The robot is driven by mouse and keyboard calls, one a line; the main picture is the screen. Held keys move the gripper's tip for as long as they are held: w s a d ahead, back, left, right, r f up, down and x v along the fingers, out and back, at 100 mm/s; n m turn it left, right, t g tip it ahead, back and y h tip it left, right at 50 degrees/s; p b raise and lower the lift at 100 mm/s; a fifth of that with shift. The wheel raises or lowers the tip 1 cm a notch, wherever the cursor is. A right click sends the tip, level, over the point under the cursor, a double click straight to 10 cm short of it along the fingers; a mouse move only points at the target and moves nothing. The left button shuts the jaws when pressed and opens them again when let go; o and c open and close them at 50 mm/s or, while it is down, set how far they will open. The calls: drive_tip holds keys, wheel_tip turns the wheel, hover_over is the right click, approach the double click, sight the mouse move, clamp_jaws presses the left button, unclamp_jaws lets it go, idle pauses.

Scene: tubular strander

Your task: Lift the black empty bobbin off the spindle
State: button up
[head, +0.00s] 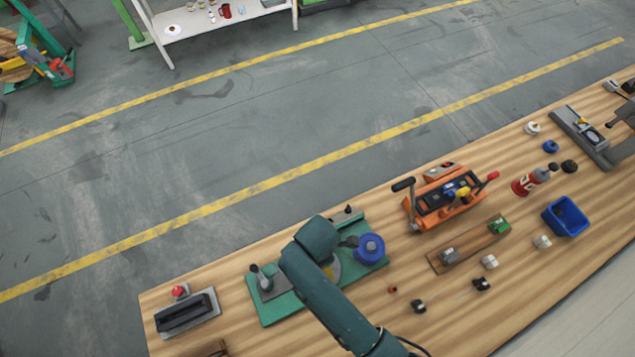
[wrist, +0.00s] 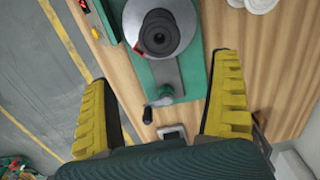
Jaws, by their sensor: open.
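In the head view, my arm covers most of the bobbin's place on the green base (head: 280,312), and my gripper is almost wholly hidden.
A small crank handle (wrist: 160,97) stands on the base below the bobbin. A blue spool (head: 370,247) sits at the base's right end. An orange device (head: 433,208) stands to the right, and a grey block with a red button (head: 186,315) to the left. Bare wood lies in front.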

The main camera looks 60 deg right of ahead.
wheel_tip(320, 180, down, 11)
drive_tip(key=b, duration=0.5)
drive_tip(key=shift+f, duration=0.1)
drive_tip(key=shift+d, duration=0.1)
clamp_jaws()
idle(0.3)
unclamp_jaws()
idle(0.4)
